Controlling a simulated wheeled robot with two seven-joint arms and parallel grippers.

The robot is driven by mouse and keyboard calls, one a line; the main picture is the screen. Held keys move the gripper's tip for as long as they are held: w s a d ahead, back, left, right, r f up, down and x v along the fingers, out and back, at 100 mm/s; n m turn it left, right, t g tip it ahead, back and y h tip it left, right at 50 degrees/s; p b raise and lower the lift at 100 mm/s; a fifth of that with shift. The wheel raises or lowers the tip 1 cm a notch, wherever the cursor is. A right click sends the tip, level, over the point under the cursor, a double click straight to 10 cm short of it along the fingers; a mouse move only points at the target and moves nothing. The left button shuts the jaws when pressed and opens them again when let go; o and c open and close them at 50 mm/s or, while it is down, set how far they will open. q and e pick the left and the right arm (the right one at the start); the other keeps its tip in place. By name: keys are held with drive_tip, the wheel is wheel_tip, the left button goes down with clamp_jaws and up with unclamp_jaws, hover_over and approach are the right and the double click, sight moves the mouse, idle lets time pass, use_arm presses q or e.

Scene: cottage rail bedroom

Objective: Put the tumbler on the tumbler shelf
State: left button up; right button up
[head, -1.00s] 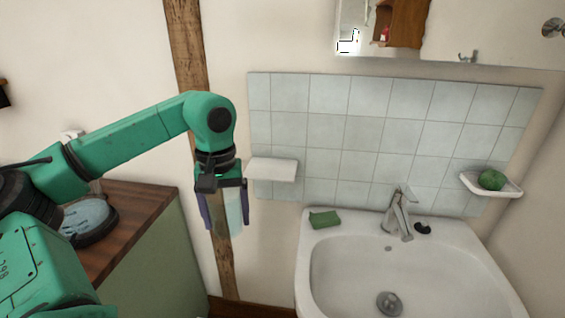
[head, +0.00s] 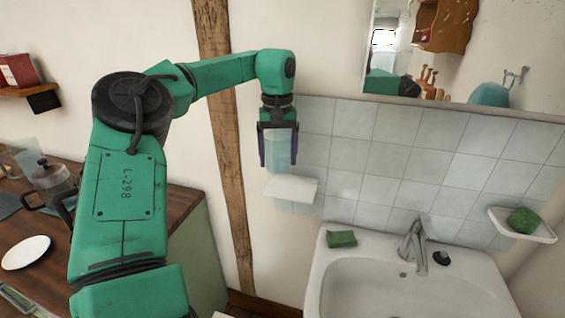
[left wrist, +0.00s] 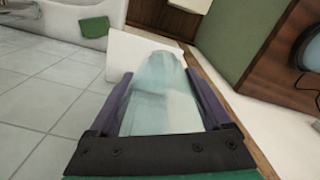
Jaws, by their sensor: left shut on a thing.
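The tumbler (head: 278,148) is pale blue and see-through. My left gripper (head: 278,160) is shut on it and holds it upright, just above the small white shelf (head: 291,188) on the tiled wall. I cannot tell in the head view whether the tumbler's base touches the shelf. In the left wrist view the tumbler (left wrist: 160,100) lies between the two fingers (left wrist: 160,112), with the white shelf (left wrist: 128,52) beyond its far end. The shelf top looks empty. My right gripper is not in view.
The sink (head: 400,285) stands below right, with a green block (head: 341,239) on its rim and a tap (head: 414,245). A white soap dish (head: 540,232) holds a green object (head: 523,220). A wooden counter at left carries a white plate (head: 26,252) and a press pot (head: 52,180). A mirror hangs above.

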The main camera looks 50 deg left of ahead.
sight(281, 132)
use_arm(q)
drive_tip(key=w, duration=0.1)
drive_tip(key=w+a+p, duration=0.1)
drive_tip(key=shift+w+a+r, duration=0.2)
drive_tip(key=shift+w+a, duration=0.1)
drive_tip(key=shift+w, duration=0.05)
wheel_tip(281, 132, down, 7)
drive_tip(key=p, duration=0.2)
drive_tip(key=shift+a+r+p, duration=0.1)
drive_tip(key=shift+p, duration=0.3)
drive_tip(key=shift+w+f, duration=0.15)
drive_tip(key=shift+f, duration=0.15)
drive_tip(key=shift+f+b, duration=0.25)
drive_tip(key=shift+b, duration=0.1)
drive_tip(key=o, duration=1.3)
drive_tip(key=shift+r, duration=0.1)
drive_tip(key=shift+o, duration=0.2)
drive_tip(key=shift+r, duration=0.4)
wheel_tip(281, 132, up, 12)
drive_tip(key=shift+f+b, duration=0.25)
drive_tip(key=shift+b, duration=0.1)
